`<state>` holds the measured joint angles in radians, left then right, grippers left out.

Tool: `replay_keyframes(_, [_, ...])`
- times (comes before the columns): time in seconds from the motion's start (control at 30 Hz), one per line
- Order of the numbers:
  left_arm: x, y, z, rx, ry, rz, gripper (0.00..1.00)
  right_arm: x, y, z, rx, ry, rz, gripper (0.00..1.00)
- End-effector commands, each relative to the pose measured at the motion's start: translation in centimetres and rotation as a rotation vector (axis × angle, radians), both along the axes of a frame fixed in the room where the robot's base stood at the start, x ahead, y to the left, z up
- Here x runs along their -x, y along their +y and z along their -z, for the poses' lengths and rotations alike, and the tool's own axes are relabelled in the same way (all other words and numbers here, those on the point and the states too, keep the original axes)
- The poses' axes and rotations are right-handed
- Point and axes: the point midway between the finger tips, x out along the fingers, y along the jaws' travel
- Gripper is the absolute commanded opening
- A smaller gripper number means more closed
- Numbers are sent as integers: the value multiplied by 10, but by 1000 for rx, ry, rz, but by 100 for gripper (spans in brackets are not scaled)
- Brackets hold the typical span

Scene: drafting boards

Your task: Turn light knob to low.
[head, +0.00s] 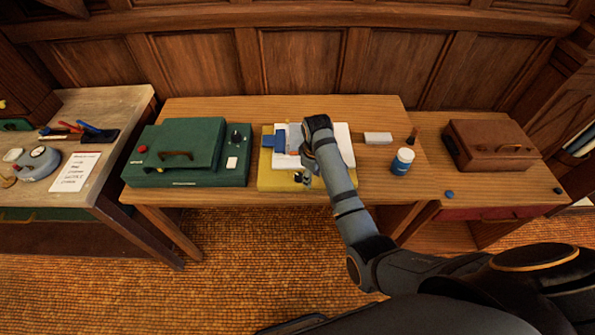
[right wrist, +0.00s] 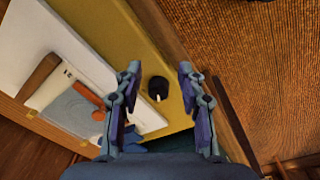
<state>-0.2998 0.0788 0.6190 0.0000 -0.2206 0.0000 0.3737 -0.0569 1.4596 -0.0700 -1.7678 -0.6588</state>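A black round knob (right wrist: 158,89) with a short white mark sits on the bare yellow strip of a drafting board (right wrist: 172,60) in the right wrist view. The mark points toward the bottom of that picture. In the head view the yellow board (head: 272,180) lies on the middle table, and my arm covers part of it. My right gripper (right wrist: 158,70) is open and empty, its two fingers on either side of the knob in the picture; contact cannot be told. In the head view this gripper (head: 308,172) is low over the board's front edge. My left gripper is out of view.
A green case (head: 177,150) with a handle and a black dial (head: 236,136) stands left of the board. White paper (head: 343,147), a pale block (head: 378,138) and a blue-and-white jar (head: 402,162) are near. A brown case (head: 493,145) is on the right table.

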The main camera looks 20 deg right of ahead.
Motion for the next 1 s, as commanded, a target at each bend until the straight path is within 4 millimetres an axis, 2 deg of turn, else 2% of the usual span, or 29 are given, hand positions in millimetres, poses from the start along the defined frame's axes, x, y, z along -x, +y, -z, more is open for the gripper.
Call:
replay_keyframes(0.03, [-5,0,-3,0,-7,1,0,-13,6,-18,-3,5,-39,40])
replay_keyframes(0.2, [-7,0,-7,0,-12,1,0,-40,23,-64,-7,47,-180,40])
replay_keyframes(0.43, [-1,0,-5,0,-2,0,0,-49,30,-72,-7,69,-240,40])
replay_keyframes(0.57, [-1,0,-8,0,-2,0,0,-48,29,-62,-7,71,-239,40])
replay_keyframes(0.8, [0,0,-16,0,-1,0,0,-47,29,-12,-8,71,-237,40])
replay_keyframes(1.0, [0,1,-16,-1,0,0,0,-48,29,22,-7,69,-236,40])
